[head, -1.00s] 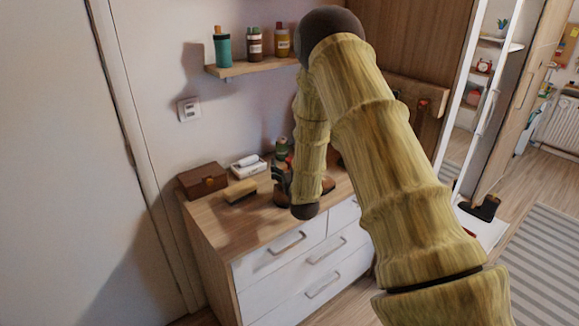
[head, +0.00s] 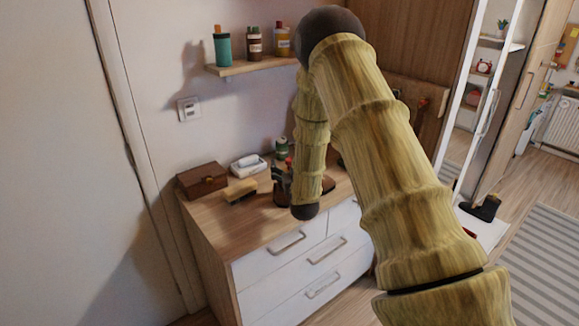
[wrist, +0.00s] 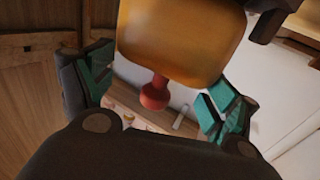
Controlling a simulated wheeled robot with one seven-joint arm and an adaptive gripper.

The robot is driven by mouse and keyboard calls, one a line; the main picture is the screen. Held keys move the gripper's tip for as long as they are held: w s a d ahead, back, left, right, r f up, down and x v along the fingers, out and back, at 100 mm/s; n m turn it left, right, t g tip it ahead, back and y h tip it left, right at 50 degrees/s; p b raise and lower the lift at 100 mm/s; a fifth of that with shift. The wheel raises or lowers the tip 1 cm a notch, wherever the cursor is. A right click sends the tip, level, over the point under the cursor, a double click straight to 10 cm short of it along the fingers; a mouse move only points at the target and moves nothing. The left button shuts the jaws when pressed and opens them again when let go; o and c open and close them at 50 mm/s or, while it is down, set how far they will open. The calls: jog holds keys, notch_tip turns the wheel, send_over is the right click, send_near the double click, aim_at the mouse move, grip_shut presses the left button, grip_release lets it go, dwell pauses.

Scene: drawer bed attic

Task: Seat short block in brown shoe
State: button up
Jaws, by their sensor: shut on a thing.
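My gripper (wrist: 155,92) shows in the wrist view with teal pads at both sides. It is shut on a rounded amber block with a red knob, which I take for the short block (wrist: 180,40). The block fills the upper middle, close to the camera. In the head view my gripper (head: 282,174) is above the dresser top, partly hidden by my arm. A brown shoe (head: 328,186) shows to the right of my arm. Another brown shape (head: 283,198), perhaps its mate, is below the gripper. The shoe openings are hidden.
The dresser top (head: 230,222) holds a brown box (head: 202,180), a brush (head: 240,190), a white case (head: 248,165) and a green-topped jar (head: 282,148). A wall shelf (head: 245,68) with bottles is above. The front left of the top is clear.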

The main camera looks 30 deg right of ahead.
jog(key=shift+f+b, duration=1.5)
jog(key=shift+f, duration=0.55)
jog(key=o, duration=0.9)
jog(key=shift+o, duration=0.2)
jog(key=shift+s, duration=0.1)
jog(key=v, duration=1.2)
jog(key=shift+f, duration=0.1)
